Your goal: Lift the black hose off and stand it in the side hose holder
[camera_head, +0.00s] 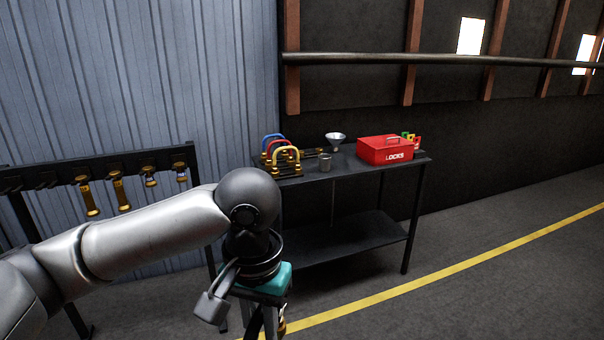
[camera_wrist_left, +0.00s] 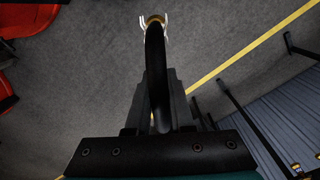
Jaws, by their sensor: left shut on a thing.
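My left gripper (camera_head: 266,324) hangs at the bottom centre of the head view, its fingertips partly cut off by the lower edge. In the left wrist view my left gripper (camera_wrist_left: 158,85) is shut on the black hose (camera_wrist_left: 155,60), which runs along between the fingers. The hose has a brass end with pale prongs (camera_wrist_left: 154,19). A brass bit of it (camera_head: 282,326) shows beside the fingers in the head view. A black rack (camera_head: 100,161) with several brass-ended pieces hanging from it stands at the left; I cannot tell whether it is the side hose holder. My right gripper is not in view.
Red parts (camera_wrist_left: 25,18) show at the wrist view's left. Floor around the yellow line (camera_head: 440,277) is clear.

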